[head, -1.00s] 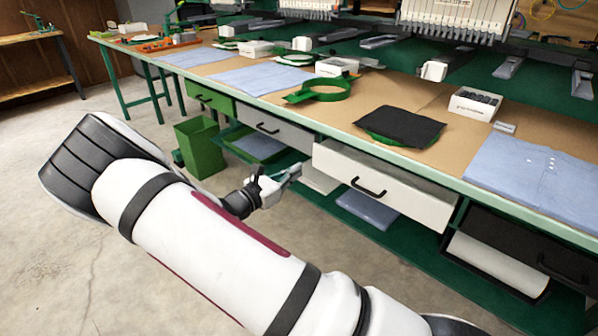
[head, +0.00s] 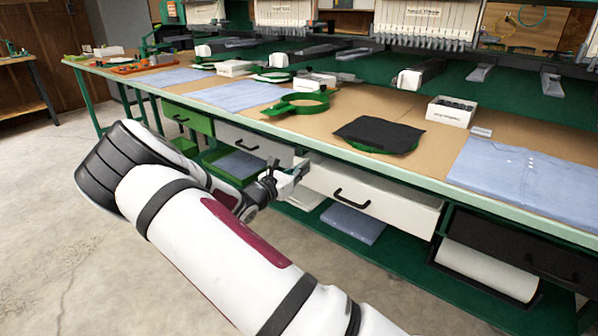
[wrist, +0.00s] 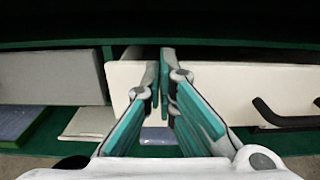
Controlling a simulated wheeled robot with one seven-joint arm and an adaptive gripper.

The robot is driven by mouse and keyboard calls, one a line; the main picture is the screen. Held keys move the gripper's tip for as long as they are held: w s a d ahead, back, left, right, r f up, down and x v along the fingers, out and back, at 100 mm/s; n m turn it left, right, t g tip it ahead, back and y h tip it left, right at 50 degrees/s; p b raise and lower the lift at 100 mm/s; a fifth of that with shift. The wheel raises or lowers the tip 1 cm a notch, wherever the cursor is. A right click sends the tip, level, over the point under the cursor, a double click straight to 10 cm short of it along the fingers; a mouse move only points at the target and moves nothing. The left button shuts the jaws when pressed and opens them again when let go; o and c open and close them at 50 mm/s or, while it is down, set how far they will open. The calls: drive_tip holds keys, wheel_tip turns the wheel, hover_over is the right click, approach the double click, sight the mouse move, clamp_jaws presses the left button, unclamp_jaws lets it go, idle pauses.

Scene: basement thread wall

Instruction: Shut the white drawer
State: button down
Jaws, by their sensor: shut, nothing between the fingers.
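The white drawer (head: 390,207) sits under the bench top, right of my gripper in the head view, and its front juts out past the grey drawer beside it. It has a black bar handle (head: 352,202). In the wrist view the drawer front (wrist: 235,90) spans the middle and right, with the handle (wrist: 285,118) at the right. My gripper (head: 303,166) is shut and empty at the left end of the drawer front. In the wrist view its fingertips (wrist: 165,58) overlap the left part of that front. I cannot tell whether they touch it.
A grey drawer (head: 250,142) and a green drawer (head: 187,117) lie to the left. A dark drawer (head: 520,250) is at the right. The bench edge runs just above my gripper. Blue folded cloth (head: 353,223) lies on the low shelf. The floor in front is open.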

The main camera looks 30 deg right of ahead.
drive_tip(key=shift+d, duration=0.1)
drive_tip(key=p+x, duration=0.2)
drive_tip(key=x, duration=0.2)
drive_tip(key=shift+w+d, duration=0.15)
drive_tip(key=shift+d, duration=0.25)
drive_tip(key=shift+r, duration=0.1)
drive_tip(key=p+v, duration=0.3)
drive_tip(key=v, duration=1.1)
drive_tip(key=shift+p, duration=0.35)
drive_tip(key=shift+a, duration=0.1)
